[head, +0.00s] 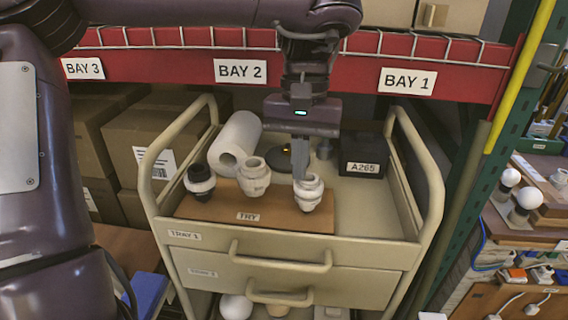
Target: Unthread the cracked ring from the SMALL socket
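Three sockets with rings stand on a brown board marked TRY (285,221) on a cart. The left one is a black socket with a white ring (199,181). The middle one is a cream socket (253,178), which looks the widest. The right one is a whitish socket (309,194) with a ring around it; it looks smaller than the middle one. No crack can be made out at this size. My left gripper (299,177) points straight down at the top of the right socket. Its fingers show edge-on, so their gap and any grip are hidden. My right gripper is out of view.
A white paper roll (236,142), a dark round object (285,158) and a black box marked A265 (362,156) stand behind the board. The cart's raised side rails (424,172) flank it. A red shelf beam (185,64) crosses behind my arm.

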